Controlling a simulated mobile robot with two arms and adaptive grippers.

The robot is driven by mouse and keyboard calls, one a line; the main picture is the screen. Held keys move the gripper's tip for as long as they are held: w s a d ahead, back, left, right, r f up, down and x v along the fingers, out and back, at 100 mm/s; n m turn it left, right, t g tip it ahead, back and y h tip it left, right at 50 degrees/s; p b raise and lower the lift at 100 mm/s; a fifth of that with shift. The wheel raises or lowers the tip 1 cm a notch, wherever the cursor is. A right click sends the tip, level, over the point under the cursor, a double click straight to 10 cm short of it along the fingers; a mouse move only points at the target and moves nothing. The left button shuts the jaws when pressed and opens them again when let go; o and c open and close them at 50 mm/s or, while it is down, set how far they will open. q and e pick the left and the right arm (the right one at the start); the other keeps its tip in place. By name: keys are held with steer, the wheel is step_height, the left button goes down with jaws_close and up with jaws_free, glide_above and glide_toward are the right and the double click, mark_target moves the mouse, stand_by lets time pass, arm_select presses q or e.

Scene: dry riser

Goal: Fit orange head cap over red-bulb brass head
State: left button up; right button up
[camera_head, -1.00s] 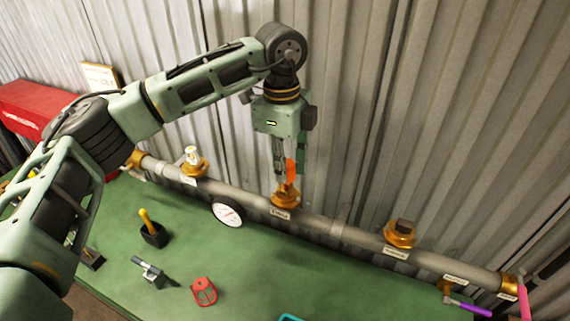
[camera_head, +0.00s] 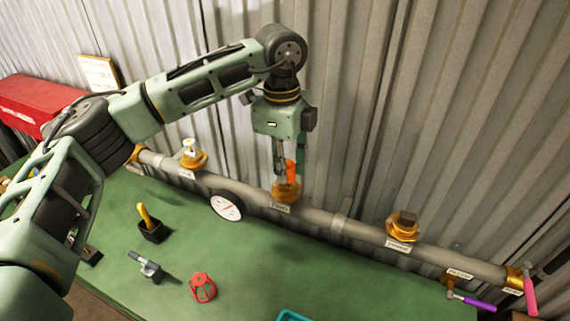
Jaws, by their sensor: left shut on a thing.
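My left gripper (camera_head: 287,165) points straight down above the middle fitting of the grey pipe. It is shut on the orange head cap (camera_head: 291,172), a small upright orange piece between its fingers. The cap's lower end is at the middle brass head (camera_head: 285,192); I cannot tell whether it sits over the head or just above it. The red bulb does not show; the cap and fingers cover that spot. My right gripper is not in view.
The grey pipe (camera_head: 340,222) runs across the green bench (camera_head: 240,265), with a gauge (camera_head: 227,205), a left brass head (camera_head: 193,158) and a right one (camera_head: 403,227). A red cage (camera_head: 203,288) and a black cup (camera_head: 151,231) stand in front. Corrugated wall rises close behind.

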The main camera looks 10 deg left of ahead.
arm_select(q)
steer(key=shift+f+b, duration=0.5)
steer(key=shift+f, duration=0.2)
steer(key=o, duration=0.8)
steer(key=shift+r, duration=0.1)
steer(key=shift+c, duration=0.2)
steer(key=shift+r, duration=0.1)
step_height(320, 180, up, 12)
steer(key=shift+w+a, duration=0.2)
steer(key=shift+a, duration=0.05)
